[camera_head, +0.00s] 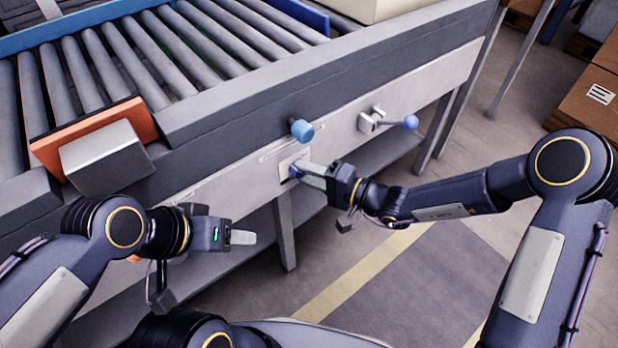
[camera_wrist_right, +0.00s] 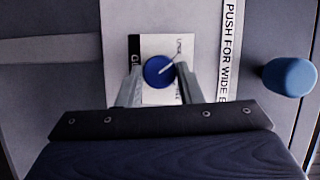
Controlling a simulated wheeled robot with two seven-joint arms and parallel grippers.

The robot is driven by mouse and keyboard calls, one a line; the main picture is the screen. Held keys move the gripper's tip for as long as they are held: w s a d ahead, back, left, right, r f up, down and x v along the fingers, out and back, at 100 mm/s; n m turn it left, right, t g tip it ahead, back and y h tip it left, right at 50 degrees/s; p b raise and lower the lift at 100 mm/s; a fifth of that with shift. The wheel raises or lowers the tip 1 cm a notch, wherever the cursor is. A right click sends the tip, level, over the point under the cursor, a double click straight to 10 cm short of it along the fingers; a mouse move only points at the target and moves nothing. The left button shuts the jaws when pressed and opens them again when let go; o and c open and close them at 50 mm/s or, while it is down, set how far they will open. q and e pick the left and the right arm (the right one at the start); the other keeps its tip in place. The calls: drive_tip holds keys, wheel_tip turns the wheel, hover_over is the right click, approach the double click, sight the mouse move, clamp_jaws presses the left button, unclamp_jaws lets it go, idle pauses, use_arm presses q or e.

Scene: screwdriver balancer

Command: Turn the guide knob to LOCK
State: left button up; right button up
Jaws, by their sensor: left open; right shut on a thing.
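The guide knob is a small round blue knob (camera_wrist_right: 158,72) on a white label plate (camera_wrist_right: 153,47) in the right wrist view. Its white pointer line slants toward the plate's upper right, near small print that I cannot fully read. In the head view the knob (camera_head: 295,171) is partly hidden by my right fingers. My right gripper (camera_head: 303,172) is at the conveyor's side panel, shut on the knob, one finger on each side of it. My left gripper (camera_head: 243,238) is open and empty, in front of the panel at lower left.
A blue cylindrical push button (camera_head: 302,130) sticks out just above the knob; it also shows at right in the wrist view (camera_wrist_right: 290,76). A blue-balled lever (camera_head: 410,122) is on the panel farther right. An orange-and-grey block (camera_head: 105,155) sits at the rollers' left edge.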

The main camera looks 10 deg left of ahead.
drive_tip(key=shift+n+b, duration=0.5)
drive_tip(key=shift+h, duration=0.3)
drive_tip(key=o, duration=1)
drive_tip(key=shift+c, duration=0.2)
drive_tip(key=p+v, duration=0.1)
drive_tip(key=v, duration=0.7)
